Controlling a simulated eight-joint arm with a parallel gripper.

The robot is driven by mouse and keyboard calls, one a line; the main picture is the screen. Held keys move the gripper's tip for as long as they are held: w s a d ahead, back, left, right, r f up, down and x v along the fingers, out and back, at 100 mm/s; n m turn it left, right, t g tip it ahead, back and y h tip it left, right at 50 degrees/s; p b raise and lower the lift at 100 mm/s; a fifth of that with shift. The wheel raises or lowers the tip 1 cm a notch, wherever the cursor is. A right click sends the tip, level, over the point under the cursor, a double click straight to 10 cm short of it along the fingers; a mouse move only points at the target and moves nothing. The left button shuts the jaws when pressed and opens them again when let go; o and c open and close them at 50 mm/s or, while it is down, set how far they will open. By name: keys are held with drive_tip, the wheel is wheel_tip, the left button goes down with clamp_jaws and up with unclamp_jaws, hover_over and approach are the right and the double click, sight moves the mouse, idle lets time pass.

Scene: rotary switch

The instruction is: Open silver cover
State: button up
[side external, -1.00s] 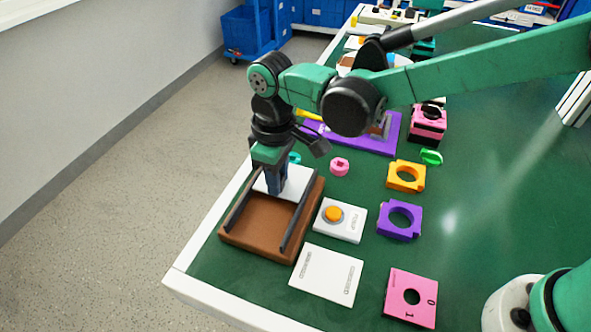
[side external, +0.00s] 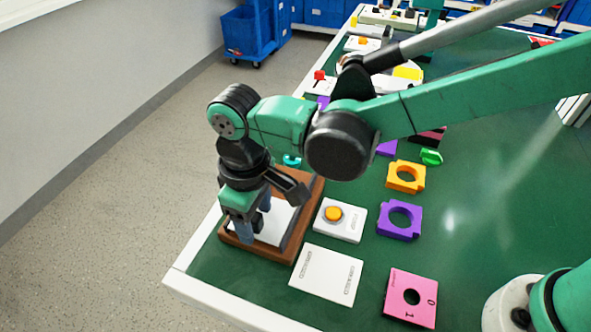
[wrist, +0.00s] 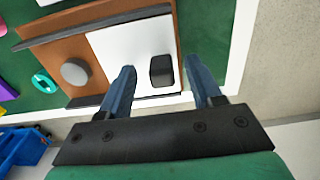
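The silver cover (side external: 275,224) is a pale flat plate between two dark rails on a brown base. In the side view it lies towards the base's near end, partly hidden by my gripper. In the wrist view the cover (wrist: 118,50) has a black block handle (wrist: 162,71) and lies at the right end of the base. A grey round knob (wrist: 75,71) shows on the uncovered brown base (wrist: 60,60) to its left. My gripper (wrist: 160,68) is open, its blue fingers apart on either side of the handle. The side view shows my gripper (side external: 255,230) low over the cover.
A white box with an orange button (side external: 333,214) stands close right of the base. A white plate (side external: 327,274) lies in front of it. Purple (side external: 385,228), orange (side external: 394,184) and pink (side external: 399,306) pieces lie further right. The white table edge (side external: 203,232) is close on the left.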

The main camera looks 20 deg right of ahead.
drive_tip(key=shift+r, duration=2.8)
drive_tip(key=shift+d, duration=0.1)
drive_tip(key=s+d+r+m+t, duration=0.1)
drive_tip(key=d+m+t, duration=0.2)
drive_tip(key=d, duration=1)
drive_tip(key=s+d+r+m+t, duration=0.2)
drive_tip(key=d+m+t, duration=0.2)
drive_tip(key=d, duration=1)
drive_tip(key=shift+r+m, duration=0.25)
drive_tip(key=shift+m, duration=0.75)
drive_tip(key=shift+c, duration=0.2)
